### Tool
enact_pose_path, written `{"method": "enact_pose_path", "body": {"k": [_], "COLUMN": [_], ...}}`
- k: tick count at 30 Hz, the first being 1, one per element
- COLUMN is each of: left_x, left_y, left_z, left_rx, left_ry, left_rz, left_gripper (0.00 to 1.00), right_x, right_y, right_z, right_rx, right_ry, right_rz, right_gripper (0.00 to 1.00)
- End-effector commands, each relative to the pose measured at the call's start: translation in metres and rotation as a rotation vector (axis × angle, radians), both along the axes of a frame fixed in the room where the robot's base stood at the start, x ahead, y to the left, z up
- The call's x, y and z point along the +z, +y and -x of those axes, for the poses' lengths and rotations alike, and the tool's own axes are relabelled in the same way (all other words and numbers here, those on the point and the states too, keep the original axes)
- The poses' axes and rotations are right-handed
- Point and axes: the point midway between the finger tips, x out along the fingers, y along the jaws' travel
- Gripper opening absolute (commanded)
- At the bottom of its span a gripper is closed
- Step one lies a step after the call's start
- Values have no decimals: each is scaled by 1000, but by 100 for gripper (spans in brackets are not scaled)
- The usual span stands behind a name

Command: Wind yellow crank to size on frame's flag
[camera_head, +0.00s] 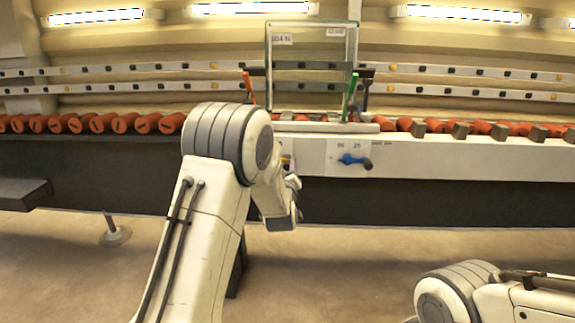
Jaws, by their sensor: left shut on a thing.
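The frame (268,75) stands upright on the conveyor, holding a clear pane. Small white flags sit at its upper left (281,39) and upper right (336,32); their print is too small to read surely. A little of the yellow crank (286,164) shows behind my left arm; most of it is hidden. My left gripper (291,186) is at the crank, shut on it, with its fingers largely hidden by the wrist. A blue crank (352,160) sits to the right on the white panel (335,150), under small numbers. My right gripper is out of view.
Orange rollers (100,122) line the conveyor on both sides. A green-handled post (350,98) and an orange one (248,88) flank the frame. A dark ledge (22,194) juts out at left. The floor (360,260) in front is clear between my arms.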

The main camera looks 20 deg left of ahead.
Motion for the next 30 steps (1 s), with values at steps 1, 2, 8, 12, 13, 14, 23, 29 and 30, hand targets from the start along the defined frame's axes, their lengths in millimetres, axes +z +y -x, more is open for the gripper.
{"method": "enact_pose_path", "body": {"k": [1, 2, 8, 12, 13, 14, 23, 29, 30], "left_x": [3, 2, -7, -13, -14, -15, -24, -27, -27], "left_y": [-2, -2, 2, 5, 6, 7, 15, 18, 19], "left_z": [-1, -1, 0, 0, 1, 1, 3, 4, 4], "left_rx": [-8, -8, -8, -7, -7, -6, -6, -6, -6], "left_ry": [1, 8, 60, 96, 103, 110, 171, 193, 196], "left_rz": [-46, -73, -255, -380, -406, -433, -643, -724, -734], "left_gripper": [0, 0, 0, 0, 0, 0, 0, 0, 0], "right_x": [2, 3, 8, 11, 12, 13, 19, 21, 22], "right_y": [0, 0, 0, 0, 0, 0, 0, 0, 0], "right_z": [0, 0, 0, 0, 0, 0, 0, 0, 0], "right_rx": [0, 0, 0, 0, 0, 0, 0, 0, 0], "right_ry": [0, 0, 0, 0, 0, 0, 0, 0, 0], "right_rz": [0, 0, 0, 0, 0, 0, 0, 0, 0], "right_gripper": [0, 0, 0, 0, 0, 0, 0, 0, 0]}}
